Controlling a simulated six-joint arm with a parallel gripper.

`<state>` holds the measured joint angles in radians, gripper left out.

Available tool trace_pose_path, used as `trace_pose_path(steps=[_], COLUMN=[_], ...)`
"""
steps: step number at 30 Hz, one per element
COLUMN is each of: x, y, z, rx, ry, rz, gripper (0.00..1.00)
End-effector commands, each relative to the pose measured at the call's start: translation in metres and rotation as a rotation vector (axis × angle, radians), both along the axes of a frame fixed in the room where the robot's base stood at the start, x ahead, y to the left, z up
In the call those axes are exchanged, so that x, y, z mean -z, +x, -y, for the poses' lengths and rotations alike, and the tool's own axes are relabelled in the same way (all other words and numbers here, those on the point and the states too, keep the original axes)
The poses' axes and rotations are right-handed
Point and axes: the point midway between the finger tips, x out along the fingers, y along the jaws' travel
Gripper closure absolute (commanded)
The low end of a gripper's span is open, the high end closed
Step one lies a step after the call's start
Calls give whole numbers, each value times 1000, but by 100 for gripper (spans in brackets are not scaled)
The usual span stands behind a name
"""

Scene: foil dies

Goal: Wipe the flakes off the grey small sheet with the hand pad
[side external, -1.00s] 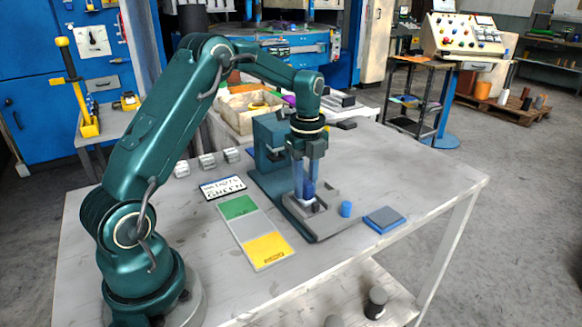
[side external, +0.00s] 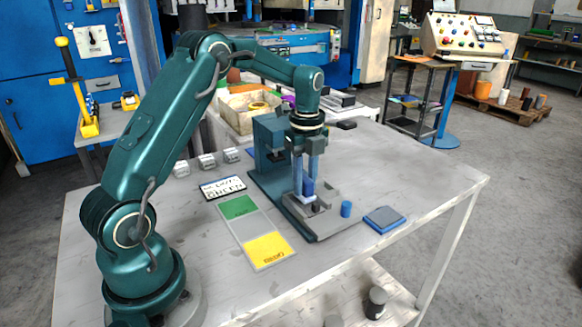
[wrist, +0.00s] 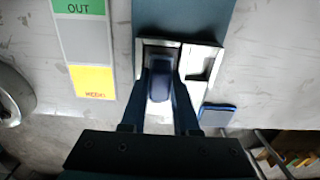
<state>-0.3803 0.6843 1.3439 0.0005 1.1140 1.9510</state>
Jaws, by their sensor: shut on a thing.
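A dark blue block, which looks like the hand pad (side external: 308,188), is between the fingers of my gripper (side external: 307,194). It also shows in the wrist view (wrist: 160,80), where both fingers (wrist: 161,92) flank it. My gripper is shut on it and points down over the light grey bed of the green press. I cannot make out flakes, nor be sure that this plate is the small sheet.
The green press (side external: 268,140) stands close behind my gripper. A green, grey and yellow board (side external: 251,230) lies left, near a lettered card (side external: 222,187). The table's right side is clear.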

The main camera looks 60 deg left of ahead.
Motion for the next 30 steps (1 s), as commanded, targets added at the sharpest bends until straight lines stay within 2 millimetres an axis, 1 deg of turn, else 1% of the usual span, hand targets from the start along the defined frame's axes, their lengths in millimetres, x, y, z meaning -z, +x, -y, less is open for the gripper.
trace_pose_path(steps=[5,24,30], x=[-6,-55,-61], y=[0,0,0], z=[0,0,0], rx=[0,0,0], ry=[1,1,1], rz=[3,4,2], gripper=[100,100,100])
